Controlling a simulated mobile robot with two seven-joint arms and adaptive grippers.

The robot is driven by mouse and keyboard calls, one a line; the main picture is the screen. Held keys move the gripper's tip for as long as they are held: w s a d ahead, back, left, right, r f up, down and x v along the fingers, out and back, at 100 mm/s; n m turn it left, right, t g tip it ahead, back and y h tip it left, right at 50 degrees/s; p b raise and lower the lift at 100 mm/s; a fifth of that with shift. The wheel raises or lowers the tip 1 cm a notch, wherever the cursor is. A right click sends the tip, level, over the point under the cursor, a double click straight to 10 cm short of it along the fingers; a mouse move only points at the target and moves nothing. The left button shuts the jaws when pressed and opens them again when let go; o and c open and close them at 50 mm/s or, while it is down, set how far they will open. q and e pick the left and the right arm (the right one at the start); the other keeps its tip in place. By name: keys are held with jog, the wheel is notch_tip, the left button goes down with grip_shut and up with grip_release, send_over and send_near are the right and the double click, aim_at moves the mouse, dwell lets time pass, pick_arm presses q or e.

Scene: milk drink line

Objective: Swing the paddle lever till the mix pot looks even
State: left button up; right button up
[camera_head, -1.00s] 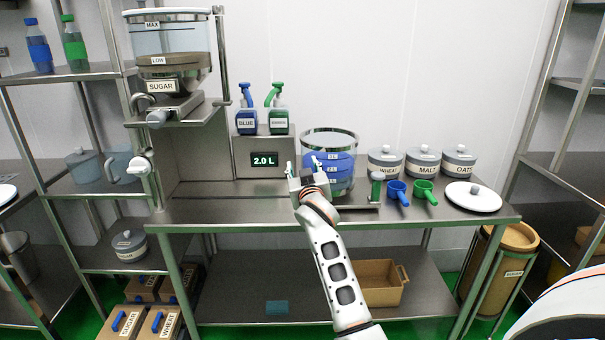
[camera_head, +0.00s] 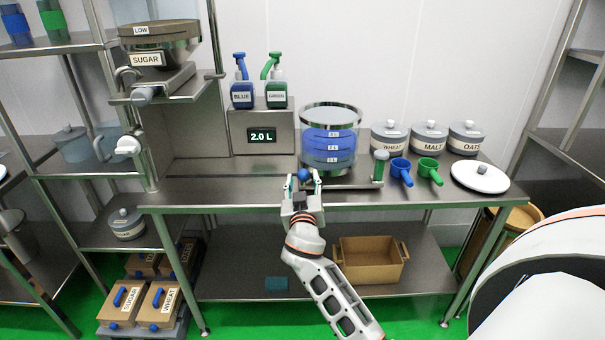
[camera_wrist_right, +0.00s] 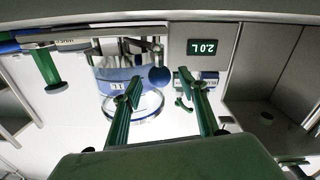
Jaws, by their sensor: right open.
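The mix pot (camera_head: 329,140) is a clear cylinder with a metal rim, holding blue liquid with volume marks; its blue looks banded in the head view. It also shows upside down in the right wrist view (camera_wrist_right: 118,75). A blue ball knob (camera_head: 303,174) is at the pot's front left, and it appears between the fingers in the right wrist view (camera_wrist_right: 159,77). A green upright handle (camera_head: 380,166) stands right of the pot. I cannot tell for certain which is the paddle lever. My right gripper (camera_head: 303,182) is open around or just before the knob; contact is unclear. My left gripper is out of view.
The counter (camera_head: 220,190) is clear at left.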

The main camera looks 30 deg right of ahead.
aim_at(303, 179)
jog(key=shift+x, duration=1.55)
jog(key=shift+c, duration=0.4)
grip_shut()
